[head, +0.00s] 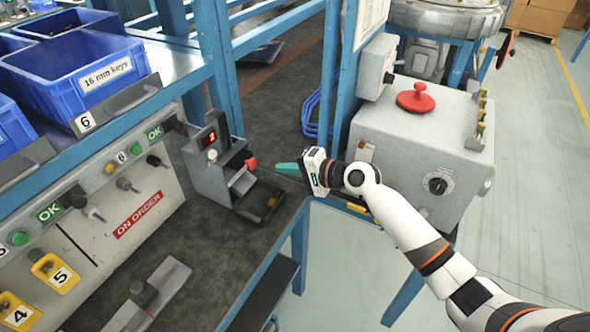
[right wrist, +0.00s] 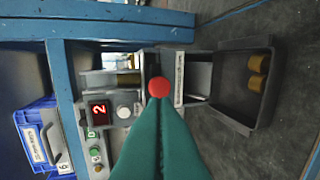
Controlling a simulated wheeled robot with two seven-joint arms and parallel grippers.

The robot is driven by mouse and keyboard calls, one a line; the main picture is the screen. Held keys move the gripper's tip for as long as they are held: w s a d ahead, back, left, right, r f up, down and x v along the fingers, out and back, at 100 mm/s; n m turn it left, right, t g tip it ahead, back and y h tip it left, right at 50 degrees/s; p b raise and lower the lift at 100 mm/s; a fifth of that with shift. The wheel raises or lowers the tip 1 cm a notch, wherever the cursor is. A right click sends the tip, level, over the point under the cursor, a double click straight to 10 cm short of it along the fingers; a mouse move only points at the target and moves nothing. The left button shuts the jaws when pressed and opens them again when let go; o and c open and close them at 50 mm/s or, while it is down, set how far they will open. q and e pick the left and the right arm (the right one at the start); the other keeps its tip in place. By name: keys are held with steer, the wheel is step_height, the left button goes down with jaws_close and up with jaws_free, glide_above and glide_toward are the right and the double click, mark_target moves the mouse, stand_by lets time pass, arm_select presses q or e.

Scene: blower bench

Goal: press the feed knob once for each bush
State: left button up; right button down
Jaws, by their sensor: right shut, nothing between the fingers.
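The feeder (head: 212,178) stands on the dark bench top, with a red knob (head: 251,163) on its right side. In the right wrist view the round red knob (right wrist: 158,87) appears right at my fingertips. My right gripper (head: 279,167) has green fingers, shut and empty, pointing left at the knob; the head view shows a small gap between them. The red display (right wrist: 98,113) reads 2, beside a white button (right wrist: 124,112). Two brass bushes (right wrist: 258,72) lie in the feeder's dark tray (right wrist: 240,120). My left gripper is not in view.
A blue post (head: 347,80) rises near the gripper. Blue bins (head: 85,75) sit on the left shelf, above a panel with an ON ORDER label (head: 137,214).

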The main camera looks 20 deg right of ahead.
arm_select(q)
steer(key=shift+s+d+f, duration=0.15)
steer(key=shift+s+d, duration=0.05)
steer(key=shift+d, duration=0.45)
arm_select(e)
steer(key=shift+v, duration=1.15)
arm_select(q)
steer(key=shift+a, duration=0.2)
